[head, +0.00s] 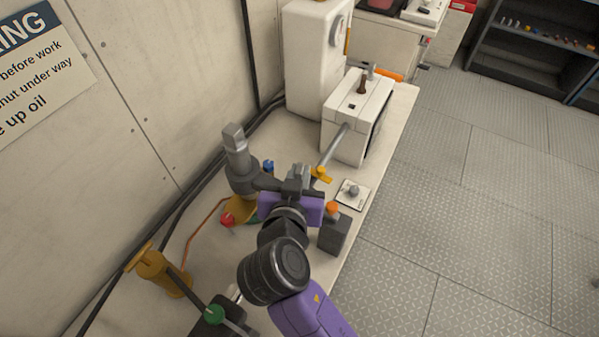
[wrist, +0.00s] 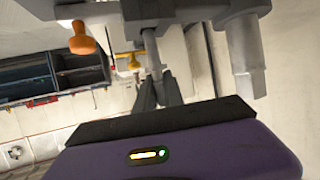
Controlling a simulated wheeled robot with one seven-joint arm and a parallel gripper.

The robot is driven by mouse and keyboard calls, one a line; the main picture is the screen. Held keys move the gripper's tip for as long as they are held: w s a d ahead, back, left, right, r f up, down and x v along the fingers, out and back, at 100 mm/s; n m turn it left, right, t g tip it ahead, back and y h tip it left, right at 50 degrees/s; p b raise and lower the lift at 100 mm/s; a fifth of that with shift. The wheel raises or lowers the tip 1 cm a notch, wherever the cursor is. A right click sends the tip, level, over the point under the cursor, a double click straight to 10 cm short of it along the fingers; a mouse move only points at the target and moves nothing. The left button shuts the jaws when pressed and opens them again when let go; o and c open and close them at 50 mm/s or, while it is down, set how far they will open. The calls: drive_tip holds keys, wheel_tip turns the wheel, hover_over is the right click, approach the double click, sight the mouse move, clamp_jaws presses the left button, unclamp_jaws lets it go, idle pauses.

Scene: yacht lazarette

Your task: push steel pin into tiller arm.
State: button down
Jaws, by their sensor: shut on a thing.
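My gripper (head: 298,173) is over the bench, at the free end of the dark grey tiller arm (head: 268,183). The tiller arm reaches out from the upright grey rudder post (head: 238,155), which also shows at the right of the wrist view (wrist: 245,60). In the wrist view, which looks upside down, my fingers (wrist: 157,90) are shut on a grey steel pin (wrist: 152,48). The pin runs in line toward the tiller arm (wrist: 155,10). I cannot tell whether its end is inside the hole. The head view hides the pin behind my gripper.
A steel rod (head: 334,146) with a yellow end piece (head: 320,174) comes from the white box (head: 356,112), close right of my gripper. A grey block with an orange knob (head: 333,208) and a small switch plate (head: 353,194) stand at right. A red knob (head: 228,219) is at left.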

drive_tip(key=shift+f+b, duration=1.8)
drive_tip(key=shift+f, duration=0.35)
idle(0.8)
drive_tip(key=c, duration=1.4)
unclamp_jaws()
drive_tip(key=shift+o, duration=0.2)
drive_tip(key=b+v, duration=0.1)
drive_tip(key=v, duration=0.6)
drive_tip(key=shift+s, duration=0.35)
drive_tip(key=shift+a+r, duration=0.1)
drive_tip(key=shift+a, duration=0.05)
